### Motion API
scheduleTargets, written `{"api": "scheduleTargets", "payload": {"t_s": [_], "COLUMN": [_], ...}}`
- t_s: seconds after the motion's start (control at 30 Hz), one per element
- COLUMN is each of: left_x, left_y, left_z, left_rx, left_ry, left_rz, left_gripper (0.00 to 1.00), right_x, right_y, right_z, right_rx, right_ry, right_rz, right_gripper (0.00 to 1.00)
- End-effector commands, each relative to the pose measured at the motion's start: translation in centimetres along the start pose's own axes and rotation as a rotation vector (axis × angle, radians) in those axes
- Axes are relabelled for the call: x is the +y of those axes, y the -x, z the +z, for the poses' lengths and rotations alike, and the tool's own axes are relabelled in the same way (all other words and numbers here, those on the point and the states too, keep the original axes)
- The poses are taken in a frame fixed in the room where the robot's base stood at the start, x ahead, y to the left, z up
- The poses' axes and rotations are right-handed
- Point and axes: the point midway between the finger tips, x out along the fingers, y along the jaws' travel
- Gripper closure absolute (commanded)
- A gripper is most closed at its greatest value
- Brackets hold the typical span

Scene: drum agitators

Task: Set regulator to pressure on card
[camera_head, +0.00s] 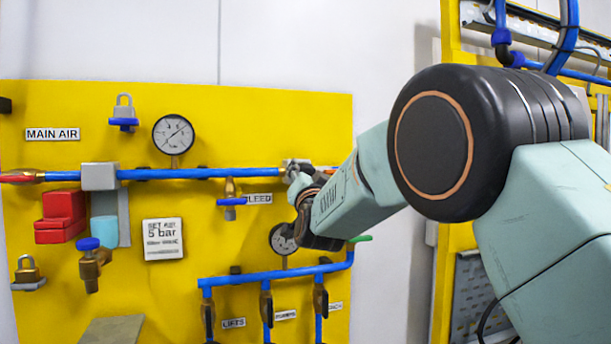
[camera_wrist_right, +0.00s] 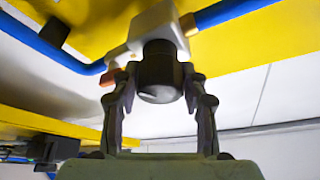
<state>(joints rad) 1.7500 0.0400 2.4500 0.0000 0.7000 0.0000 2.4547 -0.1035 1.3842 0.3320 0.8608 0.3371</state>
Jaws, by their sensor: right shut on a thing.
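The regulator (camera_wrist_right: 150,30) is a light grey body on the blue air line, with a black round knob (camera_wrist_right: 160,72) below it in the right wrist view. My right gripper (camera_wrist_right: 160,88) is shut on the knob, one finger on each side. In the head view my right gripper (camera_head: 308,205) covers most of the regulator (camera_head: 297,165). The card (camera_head: 163,239) is white and reads "SET" and "5 bar". One gauge (camera_head: 173,134) stands above the line; a lower gauge (camera_head: 284,238) is partly hidden by my gripper. My left gripper is not in view.
The yellow panel (camera_head: 90,130) carries a blue pipe (camera_head: 200,173), a red block (camera_head: 61,216), padlocks, and a bleed valve (camera_head: 231,199). Several dark drop valves hang from the lower blue pipe (camera_head: 270,275). My right arm fills the right side.

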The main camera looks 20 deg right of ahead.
Motion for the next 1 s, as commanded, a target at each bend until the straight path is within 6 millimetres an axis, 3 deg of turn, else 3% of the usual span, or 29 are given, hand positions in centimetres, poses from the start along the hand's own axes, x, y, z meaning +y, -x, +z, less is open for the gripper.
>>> {"api": "scheduleTargets", "payload": {"t_s": [0.23,0.27,0.5,0.83,1.0], "left_x": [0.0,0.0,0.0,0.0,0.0], "left_y": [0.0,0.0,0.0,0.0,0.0], "left_z": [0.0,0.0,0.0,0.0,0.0], "left_rx": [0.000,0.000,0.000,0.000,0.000], "left_ry": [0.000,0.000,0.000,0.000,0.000], "left_rz": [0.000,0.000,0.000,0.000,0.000], "left_gripper": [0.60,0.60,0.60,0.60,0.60], "right_x": [0.1,0.1,0.1,0.0,0.0], "right_y": [0.1,0.1,0.1,0.1,1.3], "right_z": [0.4,0.4,0.2,0.1,0.1], "right_rx": [-0.009,-0.009,-0.005,-0.002,-0.004], "right_ry": [0.003,0.003,0.002,0.002,0.002], "right_rz": [0.002,0.002,0.001,0.000,0.000], "right_gripper": [0.88,0.54,0.33,0.33,0.33]}}
